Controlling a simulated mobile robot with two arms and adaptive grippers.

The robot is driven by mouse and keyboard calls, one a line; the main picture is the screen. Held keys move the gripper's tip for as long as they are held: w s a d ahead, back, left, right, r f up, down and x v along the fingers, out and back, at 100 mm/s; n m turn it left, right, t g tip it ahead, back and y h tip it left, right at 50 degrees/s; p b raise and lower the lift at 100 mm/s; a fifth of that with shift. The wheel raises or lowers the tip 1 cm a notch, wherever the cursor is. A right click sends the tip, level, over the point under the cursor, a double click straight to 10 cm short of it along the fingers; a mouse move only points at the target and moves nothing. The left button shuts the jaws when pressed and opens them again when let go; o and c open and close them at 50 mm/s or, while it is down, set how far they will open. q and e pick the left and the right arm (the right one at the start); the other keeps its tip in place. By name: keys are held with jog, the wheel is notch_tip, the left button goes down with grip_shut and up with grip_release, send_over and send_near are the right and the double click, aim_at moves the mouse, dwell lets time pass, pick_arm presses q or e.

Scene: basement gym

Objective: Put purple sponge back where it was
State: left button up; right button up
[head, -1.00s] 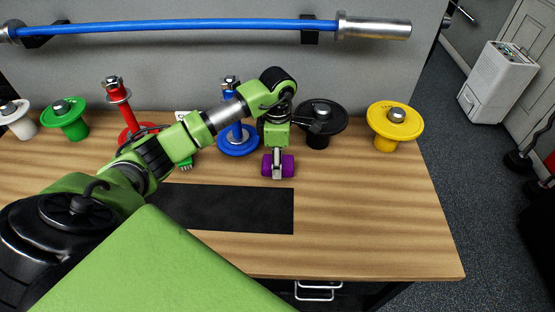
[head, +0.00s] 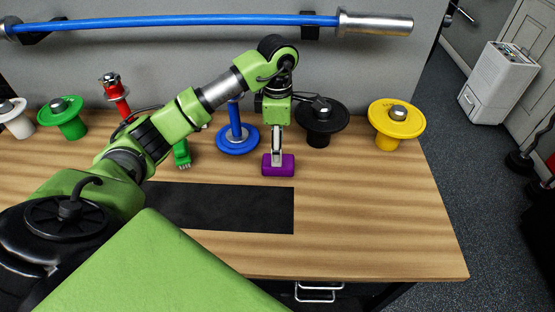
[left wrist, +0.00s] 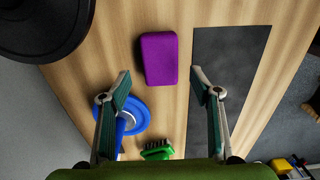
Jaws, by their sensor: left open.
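The purple sponge (head: 278,168) lies flat on the wooden table (head: 380,225), in front of the black and blue weight stands and just behind the right end of the black mat (head: 240,208). My left gripper (head: 277,157) is directly above it, pointing down. In the left wrist view the sponge (left wrist: 159,58) is seen whole, and my left gripper (left wrist: 158,80) has its fingers spread wide to either side, empty and apart from the sponge. My right gripper is not in view.
A green brush (head: 182,155) lies left of the blue weight stand (head: 237,140). Black (head: 322,120), yellow (head: 396,122), red (head: 117,95), green (head: 63,118) and white (head: 14,118) stands line the back. The table's front right is bare.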

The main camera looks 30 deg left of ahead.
pick_arm(q)
notch_tip(320, 180, up, 6)
jog(key=shift+r, duration=0.1)
dwell(0.6)
